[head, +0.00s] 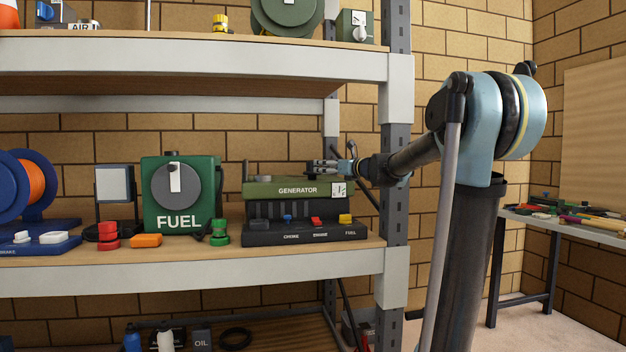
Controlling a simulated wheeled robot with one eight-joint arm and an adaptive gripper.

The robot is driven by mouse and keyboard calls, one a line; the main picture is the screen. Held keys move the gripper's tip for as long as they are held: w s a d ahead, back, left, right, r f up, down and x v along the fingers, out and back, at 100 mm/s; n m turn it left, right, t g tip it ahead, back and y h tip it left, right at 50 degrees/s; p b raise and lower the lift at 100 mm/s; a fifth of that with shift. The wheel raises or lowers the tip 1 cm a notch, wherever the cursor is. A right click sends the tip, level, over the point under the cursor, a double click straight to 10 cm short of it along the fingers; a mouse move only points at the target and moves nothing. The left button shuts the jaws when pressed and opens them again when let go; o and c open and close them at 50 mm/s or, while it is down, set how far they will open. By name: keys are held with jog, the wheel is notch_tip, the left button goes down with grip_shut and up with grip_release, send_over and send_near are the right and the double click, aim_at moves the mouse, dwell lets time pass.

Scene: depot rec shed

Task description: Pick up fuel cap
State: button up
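Which piece is the fuel cap is not labelled. A green fuel unit (154,201) marked FUEL stands on the middle shelf, with a round dark dial and pale handle. A small dark cap (173,154) sits on its top. A stacked red piece (107,236) is at its front left, and a green cap-like piece (219,232) at its front right. A yellow and black cap-like piece (220,22) is on the upper shelf. My gripper (318,167) points left above the right end of the generator, apart from these pieces. Its fingers are too small to read; I see nothing held.
The generator (290,188) has blue, red and yellow controls along its front. An orange block (146,240) lies before the fuel unit. The grey rack post (394,150) stands close to my arm. A cluttered side table (600,225) is at the right.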

aim_at(312, 167)
jog(key=x, duration=0.4)
jog(key=shift+w+a, duration=0.1)
jog(key=shift+a, duration=0.05)
jog(key=w+a, duration=0.1)
jog(key=w+a+f, duration=0.1)
jog(key=a, duration=0.1)
jog(key=shift+w+a, duration=0.15)
jog(key=shift+w, duration=0.15)
jog(key=shift+w+a, duration=0.3)
jog(key=shift+w, duration=0.15)
jog(key=c, duration=1.2)
